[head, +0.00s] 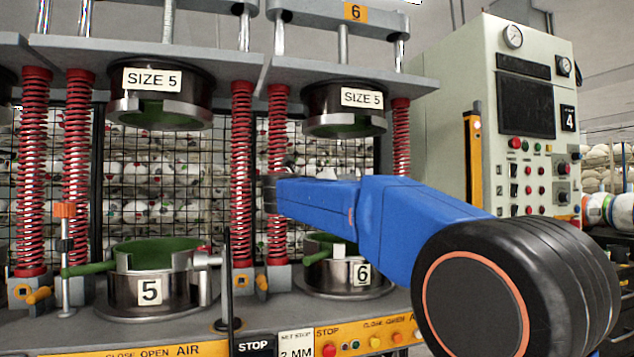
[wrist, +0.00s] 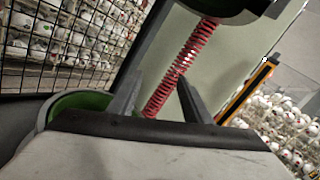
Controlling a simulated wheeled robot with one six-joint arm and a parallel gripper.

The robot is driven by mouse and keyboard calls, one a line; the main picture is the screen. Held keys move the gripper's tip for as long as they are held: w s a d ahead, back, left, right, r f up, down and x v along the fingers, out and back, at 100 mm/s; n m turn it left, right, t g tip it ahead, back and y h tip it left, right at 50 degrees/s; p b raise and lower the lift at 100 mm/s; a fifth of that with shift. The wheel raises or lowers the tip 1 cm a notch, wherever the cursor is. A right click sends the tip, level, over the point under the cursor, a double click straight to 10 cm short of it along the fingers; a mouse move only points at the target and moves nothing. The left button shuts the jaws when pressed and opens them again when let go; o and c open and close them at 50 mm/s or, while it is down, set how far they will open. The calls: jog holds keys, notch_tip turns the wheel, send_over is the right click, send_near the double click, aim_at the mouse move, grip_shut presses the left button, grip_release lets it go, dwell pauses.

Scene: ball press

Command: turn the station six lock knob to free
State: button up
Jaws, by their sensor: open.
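Station six (head: 357,275) has a steel lower mould with a green inside and a "6" label. Its "SIZE 5" upper mould (head: 325,98) hangs above, apart from it. A green handle (head: 316,257) is at the lower mould's left. A small orange knob (head: 262,283) is on the base left of station six; I cannot tell whether it is the lock knob. My blue arm covers part of the station in the head view. My gripper (wrist: 159,80) is open, its two dark fingers apart before a red spring (wrist: 175,75). No knob shows between them.
Red springs (head: 277,150) flank the moulds. Station five (head: 150,290) stands left, with a thin dark upright (head: 227,270) between. A control cabinet (head: 455,130) and a yellow post (head: 474,170) stand right. A wire mesh (head: 170,170) with balls is behind.

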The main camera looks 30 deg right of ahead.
jog(key=a+n+t+y, duration=0.4)
jog(key=a+n+t, duration=0.4)
jog(key=n, duration=0.3)
jog(key=shift+w+r, duration=0.2)
jog(key=shift+r, duration=0.15)
